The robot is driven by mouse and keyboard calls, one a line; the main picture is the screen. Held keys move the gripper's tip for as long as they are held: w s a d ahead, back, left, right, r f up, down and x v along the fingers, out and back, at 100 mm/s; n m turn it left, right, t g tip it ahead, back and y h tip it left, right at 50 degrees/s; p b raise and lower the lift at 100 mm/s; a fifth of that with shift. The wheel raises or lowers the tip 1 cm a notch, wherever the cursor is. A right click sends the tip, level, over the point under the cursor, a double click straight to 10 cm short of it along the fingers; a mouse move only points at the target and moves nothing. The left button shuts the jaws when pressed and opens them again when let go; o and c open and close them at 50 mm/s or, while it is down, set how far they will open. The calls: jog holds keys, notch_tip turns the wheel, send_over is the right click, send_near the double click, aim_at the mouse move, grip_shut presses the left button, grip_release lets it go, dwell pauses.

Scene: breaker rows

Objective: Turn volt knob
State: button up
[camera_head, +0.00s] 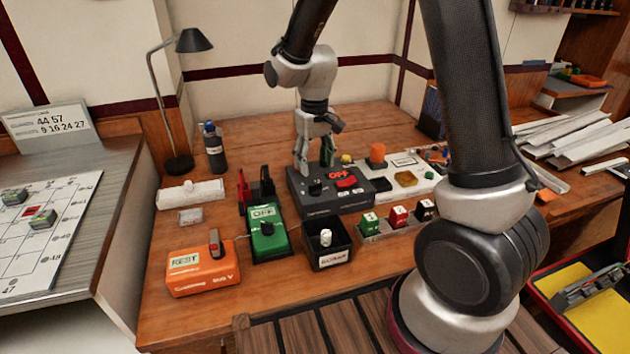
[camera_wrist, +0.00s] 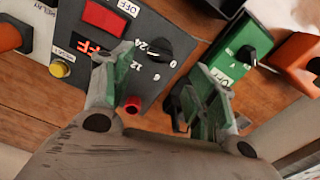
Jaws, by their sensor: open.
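The volt knob (camera_wrist: 158,48) is a black round knob on the dark power box, with 6, 12 and 24 printed around it. Its white pointer mark seems to lie near the 24 side. The dark box (camera_head: 322,206) stands mid-table in the head view, with the small knob (camera_head: 316,187) on its sloped face. Its display (camera_head: 339,173) reads OFF in red. My gripper (camera_head: 315,163) is open and empty, pointing down at the back left of the box. In the wrist view my gripper (camera_wrist: 164,64) has its fingers spread, with the knob between and beyond the tips, apparently untouched.
A red rocker switch (camera_wrist: 104,17) and red terminal (camera_wrist: 133,104) sit near the knob. Left of the box are a green OFF box (camera_head: 268,240), an orange box (camera_head: 203,270) and red and black clamps (camera_head: 245,190). A black bin (camera_head: 327,252) stands in front.

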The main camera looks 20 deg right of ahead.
aim_at(315, 184)
notch_tip(315, 184, down, 7)
jog(key=shift+r, duration=0.15)
jog(key=shift+c, duration=0.2)
jog(key=c, duration=1)
